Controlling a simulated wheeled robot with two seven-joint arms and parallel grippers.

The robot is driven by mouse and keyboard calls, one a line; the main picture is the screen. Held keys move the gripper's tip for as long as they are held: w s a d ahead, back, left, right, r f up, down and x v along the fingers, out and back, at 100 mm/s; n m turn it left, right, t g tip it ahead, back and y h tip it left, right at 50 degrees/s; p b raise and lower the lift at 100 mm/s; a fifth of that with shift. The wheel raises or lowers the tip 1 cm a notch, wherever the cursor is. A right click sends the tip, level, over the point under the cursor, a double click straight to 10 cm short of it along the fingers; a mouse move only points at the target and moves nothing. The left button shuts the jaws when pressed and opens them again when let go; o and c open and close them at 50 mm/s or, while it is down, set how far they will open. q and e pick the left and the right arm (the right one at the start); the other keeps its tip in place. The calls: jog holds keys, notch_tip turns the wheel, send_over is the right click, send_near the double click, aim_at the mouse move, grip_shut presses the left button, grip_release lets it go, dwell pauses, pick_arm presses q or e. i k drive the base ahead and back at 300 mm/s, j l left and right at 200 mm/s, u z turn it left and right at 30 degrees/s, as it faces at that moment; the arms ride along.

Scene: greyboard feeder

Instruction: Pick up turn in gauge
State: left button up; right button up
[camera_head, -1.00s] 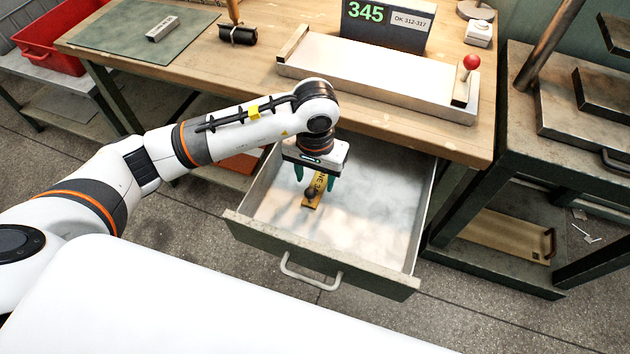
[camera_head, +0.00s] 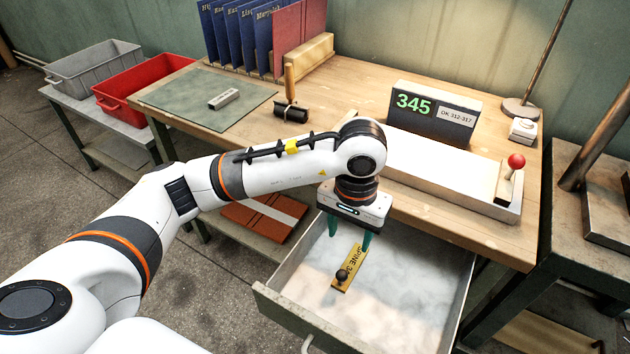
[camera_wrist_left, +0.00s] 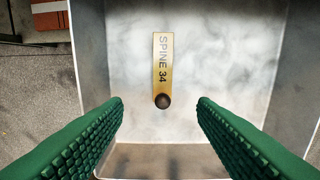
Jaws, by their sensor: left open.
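The turn-in gauge appears to be the flat brass strip (camera_head: 347,271) lettered "SPINE 34", with a dark round knob at its near end. It lies on the floor of the open drawer (camera_head: 420,290). In the left wrist view the gauge (camera_wrist_left: 162,62) lies lengthwise, its knob between and beyond the fingers. My left gripper (camera_head: 349,241) points down over the drawer, with green fingers apart and nothing between them. It also shows in the left wrist view (camera_wrist_left: 160,108), above the gauge and apart from it. My right gripper is not in view.
The drawer's front panel (camera_head: 310,318) and side walls surround the gauge. Above stands the wooden bench (camera_head: 340,95) with a "345" display (camera_head: 435,113), a white plate with a red-knobbed lever (camera_head: 515,162), a roller (camera_head: 291,108) and a green mat (camera_head: 190,105).

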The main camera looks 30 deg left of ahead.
aim_at(226, 97)
jog(key=u, duration=1.4)
